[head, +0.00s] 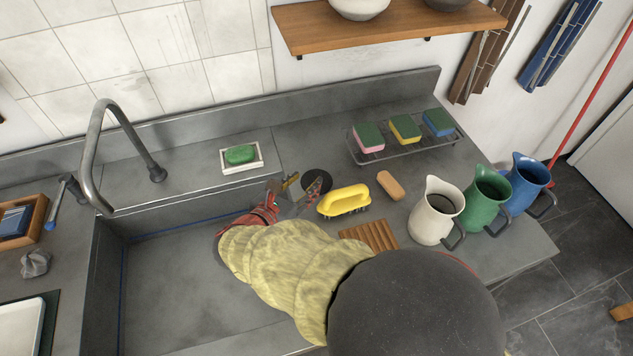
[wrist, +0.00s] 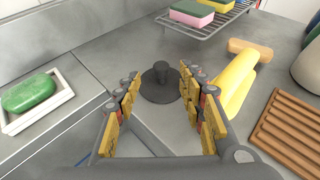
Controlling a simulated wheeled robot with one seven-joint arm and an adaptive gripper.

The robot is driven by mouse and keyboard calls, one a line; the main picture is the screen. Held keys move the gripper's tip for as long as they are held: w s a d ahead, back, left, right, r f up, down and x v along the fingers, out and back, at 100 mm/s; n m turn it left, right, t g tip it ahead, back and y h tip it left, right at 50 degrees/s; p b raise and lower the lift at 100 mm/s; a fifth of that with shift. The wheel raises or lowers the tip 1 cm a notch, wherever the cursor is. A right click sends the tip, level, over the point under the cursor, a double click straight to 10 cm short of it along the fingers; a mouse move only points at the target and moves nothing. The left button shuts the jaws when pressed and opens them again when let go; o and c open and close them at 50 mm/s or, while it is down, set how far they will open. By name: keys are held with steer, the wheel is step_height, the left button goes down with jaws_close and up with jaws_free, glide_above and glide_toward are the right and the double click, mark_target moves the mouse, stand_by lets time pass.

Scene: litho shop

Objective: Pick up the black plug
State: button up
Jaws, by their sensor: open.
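The black plug (wrist: 160,84) is a dark round disc with a raised knob in its middle. It lies on the grey counter, ahead of my gripper and between the lines of its fingers in the wrist view. In the head view the plug (head: 316,180) is partly hidden behind my gripper. My gripper (wrist: 160,90) is open, with yellow-padded fingers on either side of the plug and nothing between them. In the head view my gripper (head: 303,188) is over the counter by the sink edge. I cannot tell whether the fingers touch the plug.
A yellow brush (head: 344,200) lies close right of the plug, with a wooden slatted rack (head: 369,235) nearer. Green soap (head: 240,154) sits in a white dish to the left. A wire rack (head: 400,152) holds sponges behind. Jugs (head: 437,212) stand at right. The sink (head: 190,290) is empty.

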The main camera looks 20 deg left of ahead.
mark_target(315, 174)
steer(key=b+x, duration=0.1)
steer(key=x, duration=0.2)
steer(key=b+x, duration=0.1)
steer(key=x, duration=0.3)
steer(key=shift+w+f+b, duration=0.2)
steer(key=shift+f+b, duration=0.1)
steer(key=shift+f, duration=0.05)
steer(key=shift+r, duration=0.1)
jaws_close()
